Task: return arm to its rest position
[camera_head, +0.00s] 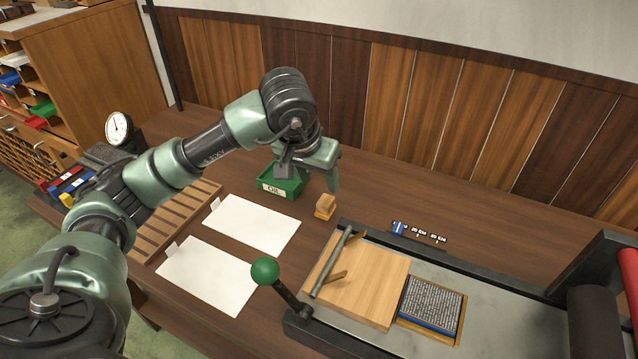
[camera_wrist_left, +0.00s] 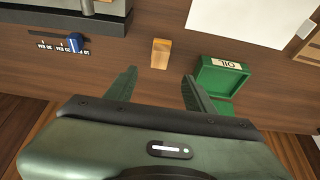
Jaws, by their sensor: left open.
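My left arm reaches in from the left in the head view. My left gripper (camera_head: 311,180) hangs over the table beside the green OIL tray (camera_head: 279,187), near the back. In the left wrist view the two fingers of my left gripper (camera_wrist_left: 160,77) are spread apart with nothing between them. A small wooden block (camera_head: 325,207) stands on the table, apart from the fingers; it also shows in the left wrist view (camera_wrist_left: 160,54). The green tray is close to one finger in the left wrist view (camera_wrist_left: 222,79). My right gripper is not in view.
A press bed (camera_head: 490,318) with a wooden board (camera_head: 375,282) and a type block (camera_head: 431,304) lies front right. A green-knobbed lever (camera_head: 265,271) sticks up. Two white sheets (camera_head: 252,224) lie left. A dial gauge (camera_head: 118,127) and panelled wall (camera_head: 400,90) stand behind.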

